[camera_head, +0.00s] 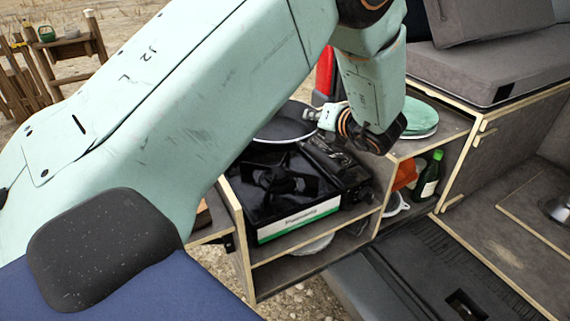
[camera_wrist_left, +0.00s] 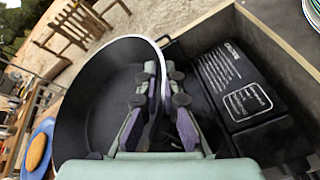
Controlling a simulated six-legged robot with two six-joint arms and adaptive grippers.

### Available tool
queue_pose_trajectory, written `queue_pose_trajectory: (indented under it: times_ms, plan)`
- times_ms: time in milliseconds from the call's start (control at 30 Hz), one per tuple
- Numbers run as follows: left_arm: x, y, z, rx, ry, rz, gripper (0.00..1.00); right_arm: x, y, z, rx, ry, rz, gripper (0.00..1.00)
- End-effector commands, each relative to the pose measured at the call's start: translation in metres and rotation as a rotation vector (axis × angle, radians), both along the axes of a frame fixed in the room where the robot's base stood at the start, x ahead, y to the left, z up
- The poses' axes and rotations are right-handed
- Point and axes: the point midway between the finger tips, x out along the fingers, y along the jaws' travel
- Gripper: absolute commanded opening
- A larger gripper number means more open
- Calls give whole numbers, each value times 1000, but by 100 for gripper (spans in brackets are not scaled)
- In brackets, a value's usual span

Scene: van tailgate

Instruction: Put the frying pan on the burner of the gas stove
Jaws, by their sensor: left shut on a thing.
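The black frying pan (camera_head: 284,124) is level or nearly so at the far side of the gas stove (camera_head: 300,222), partly hidden by my arm. The burner (camera_head: 280,179) shows bare in front of the pan. I cannot tell how high the pan hangs. My right gripper is not in view.
The stove sits in a wooden cabinet (camera_head: 240,250). Right of it are a stack of green plates (camera_head: 420,118), a green bottle (camera_head: 430,176) and an orange item (camera_head: 404,174). A grey cushion (camera_head: 490,75) lies behind.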

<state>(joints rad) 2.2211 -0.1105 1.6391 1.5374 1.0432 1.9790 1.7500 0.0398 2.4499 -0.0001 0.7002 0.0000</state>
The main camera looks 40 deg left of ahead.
Motion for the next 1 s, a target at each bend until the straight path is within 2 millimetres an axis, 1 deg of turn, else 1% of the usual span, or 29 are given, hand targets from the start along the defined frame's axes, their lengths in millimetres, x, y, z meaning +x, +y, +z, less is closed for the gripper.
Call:
queue_pose_trajectory:
  times_ms: [67,200,333,567,733,800,1000]
  plan:
    - [-3,1,-7,2,3,6,0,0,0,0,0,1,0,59]
    - [-4,0,-34,1,6,4,0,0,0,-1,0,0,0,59]
    - [-4,-1,-53,1,3,4,0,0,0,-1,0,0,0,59]
    - [-3,-1,-68,1,2,2,0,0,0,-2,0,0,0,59]
    - [-2,-1,-92,0,2,2,0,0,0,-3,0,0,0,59]
    - [-1,0,-98,0,1,1,0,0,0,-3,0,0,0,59]
    - [0,0,-98,1,0,0,0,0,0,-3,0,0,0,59]
